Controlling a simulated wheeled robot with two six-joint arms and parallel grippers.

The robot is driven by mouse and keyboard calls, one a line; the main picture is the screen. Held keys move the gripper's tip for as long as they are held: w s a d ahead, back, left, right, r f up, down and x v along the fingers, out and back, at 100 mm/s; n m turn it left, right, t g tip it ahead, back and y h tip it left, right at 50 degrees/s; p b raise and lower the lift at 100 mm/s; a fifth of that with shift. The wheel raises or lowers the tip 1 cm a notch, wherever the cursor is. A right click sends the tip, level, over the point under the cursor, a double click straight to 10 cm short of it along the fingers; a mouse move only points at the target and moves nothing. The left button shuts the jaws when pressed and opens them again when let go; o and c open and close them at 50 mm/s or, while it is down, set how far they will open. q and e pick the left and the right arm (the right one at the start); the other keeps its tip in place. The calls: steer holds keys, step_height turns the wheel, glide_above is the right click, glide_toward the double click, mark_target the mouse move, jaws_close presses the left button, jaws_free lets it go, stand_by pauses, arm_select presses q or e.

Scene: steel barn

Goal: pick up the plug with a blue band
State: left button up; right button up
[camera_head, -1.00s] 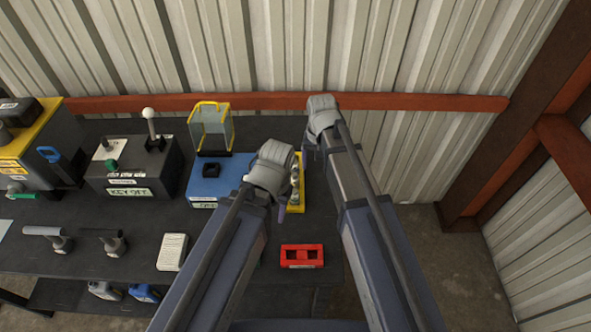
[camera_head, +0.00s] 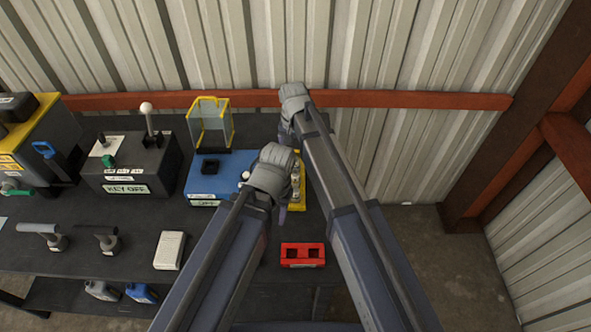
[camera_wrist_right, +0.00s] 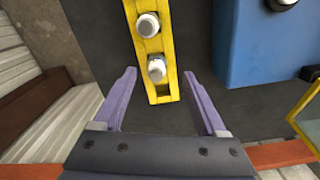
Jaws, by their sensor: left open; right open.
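A yellow rack (camera_head: 298,207) stands near the table's right edge, partly hidden behind my left gripper (camera_head: 281,214). In the right wrist view the rack (camera_wrist_right: 163,97) holds pale plugs with round tops, one plug (camera_wrist_right: 148,25) farther along and one plug (camera_wrist_right: 156,68) nearer its end. I cannot make out a blue band on either. My right gripper (camera_head: 288,136) is at the back of the table, behind the rack. In its wrist view the right gripper (camera_wrist_right: 159,76) is open and empty, its purple fingers on either side of the rack's near end. My left gripper is open; its fingers are mostly hidden.
A blue box (camera_head: 207,178) with a clear yellow-framed guard (camera_head: 210,125) is left of the rack. A red two-hole block (camera_head: 302,255) lies in front. A dark key-switch box (camera_head: 130,167) and white box (camera_head: 170,250) are farther left. A corrugated wall is behind.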

mark_target(296, 165)
arm_select(q)
step_height(296, 165, down, 5)
steer(key=b, duration=0.5)
steer(key=shift+f, duration=0.15)
arm_select(e)
steer(key=f, duration=0.5)
steer(key=shift+w+d+f, duration=0.1)
steer(key=shift+w+d, duration=0.05)
steer(key=shift+d, duration=0.15)
steer(key=shift+c, duration=0.3)
jaws_close()
